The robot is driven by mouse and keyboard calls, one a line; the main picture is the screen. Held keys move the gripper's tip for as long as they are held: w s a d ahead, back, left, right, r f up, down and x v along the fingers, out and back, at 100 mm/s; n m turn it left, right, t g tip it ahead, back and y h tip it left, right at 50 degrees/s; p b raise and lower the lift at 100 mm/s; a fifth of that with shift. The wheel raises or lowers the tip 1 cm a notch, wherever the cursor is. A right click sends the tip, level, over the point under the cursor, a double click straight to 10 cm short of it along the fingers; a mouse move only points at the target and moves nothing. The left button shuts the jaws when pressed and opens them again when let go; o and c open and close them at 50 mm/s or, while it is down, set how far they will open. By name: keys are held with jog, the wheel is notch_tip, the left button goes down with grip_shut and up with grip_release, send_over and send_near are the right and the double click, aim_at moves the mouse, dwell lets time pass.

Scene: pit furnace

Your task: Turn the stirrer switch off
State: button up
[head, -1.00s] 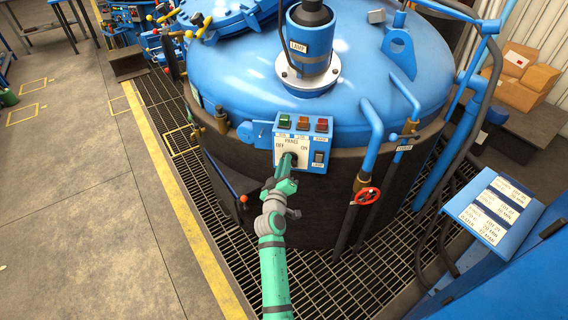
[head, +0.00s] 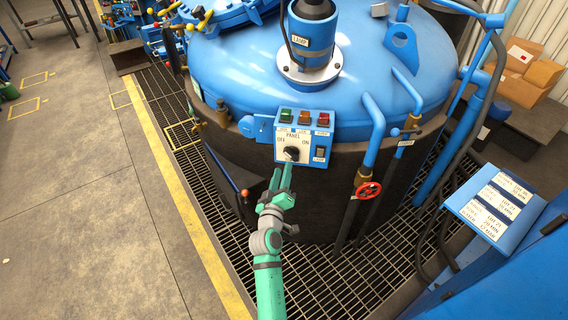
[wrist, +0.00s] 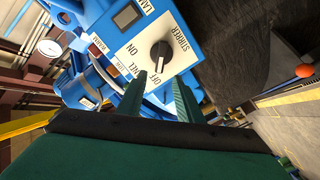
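The stirrer switch is a black rotary knob (head: 292,153) on the white face of the blue control panel (head: 317,155). In the wrist view, the knob (wrist: 161,55) shows a pale mark that points toward the word OFF. The words ON, PANEL and STIRRER surround it. My gripper (head: 282,172) is just below and in front of the knob in the head view. In the wrist view, its two green fingers (wrist: 158,98) are apart, with nothing between them, and clear of the knob.
Green, orange and red buttons (head: 303,117) sit above the knob, and a lamp switch (head: 320,153) is at its right. The large blue-lidded vessel (head: 360,70) stands behind the panel. A red valve wheel (head: 368,191) is to the right. Grating (head: 330,265) lies below.

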jog(key=shift+s+a, duration=0.15)
jog(key=shift+s, duration=0.7)
jog(key=shift+s+a, duration=0.1)
jog(key=shift+s, duration=0.7)
jog(key=s+f+m+g+y, duration=0.1)
jog(key=s+f, duration=0.4)
jog(key=s, duration=0.8)
jog(key=s+f+m+g+y, duration=0.15)
jog(key=s+f, duration=0.45)
jog(key=s, duration=0.6)
jog(key=s+d+r+m, duration=0.1)
jog(key=s+r, duration=0.3)
jog(key=s, duration=0.7)
jog(key=s+d+r+m, duration=0.2)
jog(key=s+r+m, duration=0.2)
jog(key=s, duration=0.8)
jog(key=shift+s+d+r, duration=0.15)
jog(key=shift+r, duration=0.25)
